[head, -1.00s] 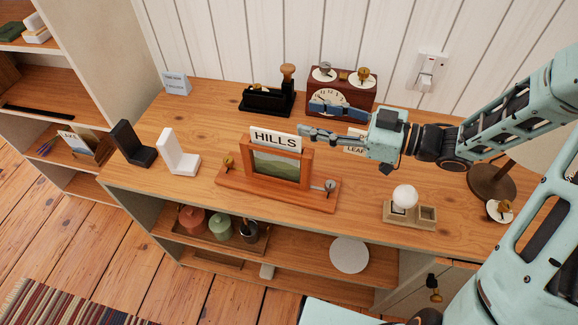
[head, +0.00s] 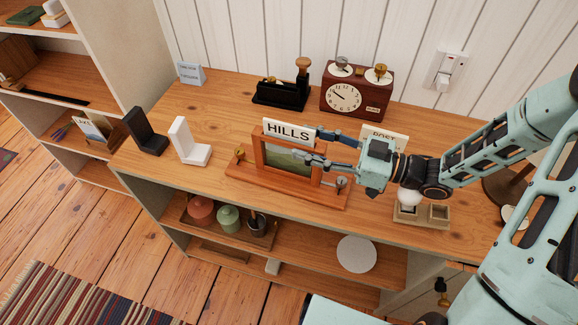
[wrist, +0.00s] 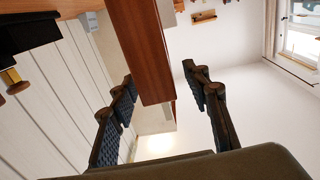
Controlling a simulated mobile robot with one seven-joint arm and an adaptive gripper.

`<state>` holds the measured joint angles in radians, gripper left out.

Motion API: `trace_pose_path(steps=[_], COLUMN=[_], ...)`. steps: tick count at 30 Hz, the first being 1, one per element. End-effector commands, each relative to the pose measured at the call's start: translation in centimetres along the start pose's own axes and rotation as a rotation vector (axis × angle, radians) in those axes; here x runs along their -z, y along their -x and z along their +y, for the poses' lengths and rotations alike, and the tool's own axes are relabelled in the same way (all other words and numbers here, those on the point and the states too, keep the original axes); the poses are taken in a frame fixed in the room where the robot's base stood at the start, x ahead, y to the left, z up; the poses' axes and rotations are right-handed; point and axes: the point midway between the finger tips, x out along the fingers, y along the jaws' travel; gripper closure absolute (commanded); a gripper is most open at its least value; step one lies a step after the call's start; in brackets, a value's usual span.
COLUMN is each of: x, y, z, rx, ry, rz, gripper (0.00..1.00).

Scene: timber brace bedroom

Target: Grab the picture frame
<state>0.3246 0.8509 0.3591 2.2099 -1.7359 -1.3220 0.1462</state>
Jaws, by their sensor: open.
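In the wrist view, a reddish-brown wooden piece (wrist: 140,45), apparently the frame's side, reaches between the fingers of my gripper (wrist: 158,72), with a gap on both sides. My front finger hides part of the picture.
Behind stand a clock box (head: 357,92) and a black device (head: 280,93). A white bookend (head: 188,143) and a black bookend (head: 145,133) stand left. A card reading POST (head: 384,137) is behind my gripper. A wooden tray (head: 421,214) with a white ball is at right.

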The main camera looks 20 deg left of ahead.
Motion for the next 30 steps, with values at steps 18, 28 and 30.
trace_pose_path(steps=[18, 28, 30], x=[-0.7, -0.7, -0.7], y=[-4.8, -4.7, -4.7], z=[-0.2, -0.2, -0.2], rx=[-0.001, -0.002, -0.001], ry=[-0.014, -0.014, -0.015], rz=[-0.002, -0.004, -0.004], gripper=[0.56, 0.92, 0.99])
